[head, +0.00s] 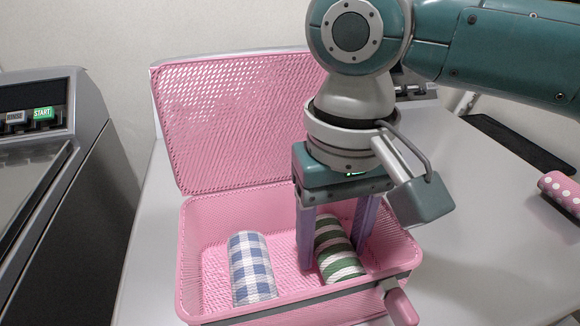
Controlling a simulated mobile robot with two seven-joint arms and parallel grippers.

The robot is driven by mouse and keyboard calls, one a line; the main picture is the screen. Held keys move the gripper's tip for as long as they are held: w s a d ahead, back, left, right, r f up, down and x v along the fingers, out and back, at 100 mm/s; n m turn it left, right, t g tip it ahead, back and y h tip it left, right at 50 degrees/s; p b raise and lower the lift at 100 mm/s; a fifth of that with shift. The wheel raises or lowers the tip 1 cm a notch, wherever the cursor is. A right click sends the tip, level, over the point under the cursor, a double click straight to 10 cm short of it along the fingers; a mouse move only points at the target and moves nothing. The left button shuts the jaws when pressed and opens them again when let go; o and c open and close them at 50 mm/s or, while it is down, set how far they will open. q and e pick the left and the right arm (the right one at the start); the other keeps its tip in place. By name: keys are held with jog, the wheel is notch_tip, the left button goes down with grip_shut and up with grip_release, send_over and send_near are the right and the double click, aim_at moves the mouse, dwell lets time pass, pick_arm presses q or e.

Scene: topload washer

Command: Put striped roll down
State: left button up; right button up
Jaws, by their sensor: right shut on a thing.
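The striped roll (338,252), green and white, is inside the open pink basket (192,262), in its right half. My right gripper (335,262) reaches down into the basket with one finger on each side of the roll, shut on it. The roll's upper part is partly behind the gripper. Whether the roll touches the basket floor is hard to tell. My left gripper is not in view.
A blue-and-white checked roll (250,268) lies in the basket, left of the striped roll. The basket's lid (235,120) stands open at the back. A pink dotted roll (562,192) lies at the right edge. The washer (75,190) stands at the left.

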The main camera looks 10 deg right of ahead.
aim_at(332, 237)
jog(key=shift+f, duration=0.1)
jog(key=o, duration=1)
jog(key=shift+o, duration=0.2)
notch_tip(332, 237, up, 12)
jog(key=p, duration=0.1)
jog(key=shift+p, duration=0.35)
